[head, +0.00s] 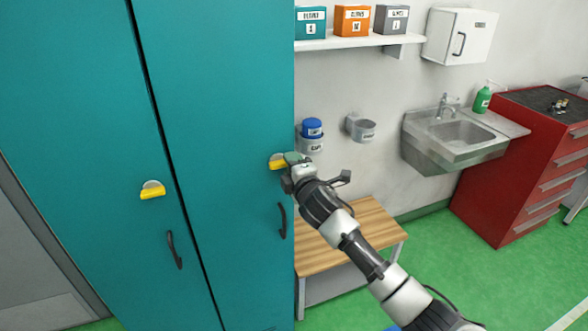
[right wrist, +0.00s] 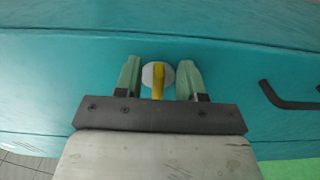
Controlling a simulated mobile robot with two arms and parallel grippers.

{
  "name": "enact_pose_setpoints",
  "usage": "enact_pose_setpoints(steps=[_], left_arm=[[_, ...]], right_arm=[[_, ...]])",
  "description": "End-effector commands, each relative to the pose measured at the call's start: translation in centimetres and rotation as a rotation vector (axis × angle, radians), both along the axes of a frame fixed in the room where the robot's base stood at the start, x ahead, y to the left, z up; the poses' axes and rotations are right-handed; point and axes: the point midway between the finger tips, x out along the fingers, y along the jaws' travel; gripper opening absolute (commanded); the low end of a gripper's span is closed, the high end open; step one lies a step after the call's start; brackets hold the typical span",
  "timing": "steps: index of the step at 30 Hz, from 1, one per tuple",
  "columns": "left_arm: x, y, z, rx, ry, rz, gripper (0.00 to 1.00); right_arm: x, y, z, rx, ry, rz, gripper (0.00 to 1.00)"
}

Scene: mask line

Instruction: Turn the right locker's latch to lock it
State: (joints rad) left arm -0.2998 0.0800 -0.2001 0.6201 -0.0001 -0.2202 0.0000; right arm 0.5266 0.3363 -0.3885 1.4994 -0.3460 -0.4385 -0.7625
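The right locker (head: 215,120) is a tall teal door, shut, with a black handle (head: 282,220). Its yellow latch (head: 276,163) on a pale round plate is partly covered by my right gripper (head: 288,161) in the head view. In the right wrist view the yellow latch (right wrist: 158,82) lies between the two greenish fingers of my right gripper (right wrist: 160,70). The fingers are open, one on each side, with small gaps to the yellow part. The latch lies in line with the fingers in that view. My left gripper is out of view.
The left locker (head: 70,120) has its own yellow latch (head: 152,192) and handle (head: 174,250). A wooden bench (head: 350,230) stands right of the lockers, below my right arm. A sink (head: 455,140) and red cabinet (head: 520,160) are farther right. Green floor is open in front.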

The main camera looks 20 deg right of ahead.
Motion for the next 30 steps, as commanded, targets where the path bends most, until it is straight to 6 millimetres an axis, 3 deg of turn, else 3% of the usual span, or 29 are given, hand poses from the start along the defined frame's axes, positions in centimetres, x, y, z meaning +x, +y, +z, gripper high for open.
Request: enact_pose_setpoints(steps=[5,18,24,30], left_arm=[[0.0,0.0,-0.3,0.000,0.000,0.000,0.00],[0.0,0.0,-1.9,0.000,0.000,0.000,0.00],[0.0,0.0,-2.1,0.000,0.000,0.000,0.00],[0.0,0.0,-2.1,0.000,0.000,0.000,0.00]], right_arm=[[-1.3,-0.1,-0.2,-0.001,0.000,0.000,0.39],[-8.9,-0.3,-0.3,0.000,0.001,0.001,0.39],[-10.5,-0.4,-0.1,0.001,0.001,0.000,0.39],[-10.8,-0.4,-0.1,0.001,0.001,0.000,0.39]])
